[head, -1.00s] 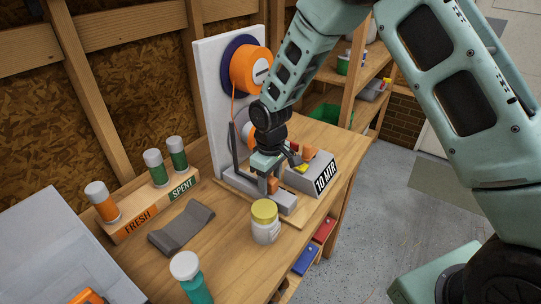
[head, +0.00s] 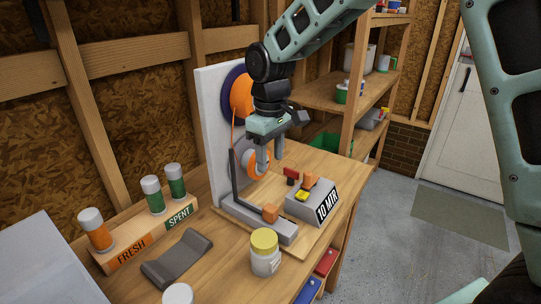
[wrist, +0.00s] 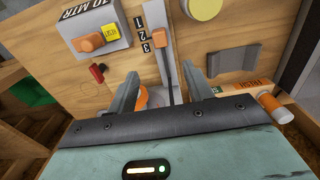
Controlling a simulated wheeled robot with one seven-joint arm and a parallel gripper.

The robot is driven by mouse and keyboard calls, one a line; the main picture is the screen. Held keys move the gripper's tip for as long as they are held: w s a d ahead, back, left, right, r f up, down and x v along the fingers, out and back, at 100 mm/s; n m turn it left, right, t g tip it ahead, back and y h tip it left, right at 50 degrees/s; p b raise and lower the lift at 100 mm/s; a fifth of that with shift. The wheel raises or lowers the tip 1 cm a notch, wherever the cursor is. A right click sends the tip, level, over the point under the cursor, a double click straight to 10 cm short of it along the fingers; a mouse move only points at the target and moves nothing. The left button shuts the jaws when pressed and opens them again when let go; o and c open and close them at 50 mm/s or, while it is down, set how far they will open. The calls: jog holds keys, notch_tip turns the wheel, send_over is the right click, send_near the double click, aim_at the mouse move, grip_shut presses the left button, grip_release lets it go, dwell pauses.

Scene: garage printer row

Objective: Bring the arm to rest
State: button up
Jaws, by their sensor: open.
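My gripper (head: 270,160) is raised above the machine on the workbench (head: 215,262), its fingers pointing down. In the wrist view the two fingers of my gripper (wrist: 165,95) are apart with nothing held between them. Below it is a grey base with an orange block (head: 270,213) and a dark upright lever (wrist: 161,55) beside a scale marked 1, 2, 3. The grey box (head: 312,204) labelled "10 MTR" stands right of it, with orange and yellow parts on top. An orange spool (head: 241,97) on the white panel is partly hidden by my arm.
A yellow-lidded jar (head: 264,252) stands at the bench's front. A wooden rack (head: 115,263) marked FRESH and SPENT holds several capped cylinders at left, near a grey cradle (head: 178,258). Shelves (head: 345,98) stand behind at right. Open floor (head: 390,235) lies right of the bench.

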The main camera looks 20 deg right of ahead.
dwell(0.3)
jog(key=s+a, duration=0.2)
jog(key=s, duration=1.2)
jog(key=s+a+f, duration=0.1)
jog(key=s+a, duration=0.1)
jog(key=s, duration=1.3)
jog(key=shift+s+a+n+y, duration=0.2)
jog(key=shift+s+n+y, duration=0.05)
jog(key=shift+n+y, duration=0.05)
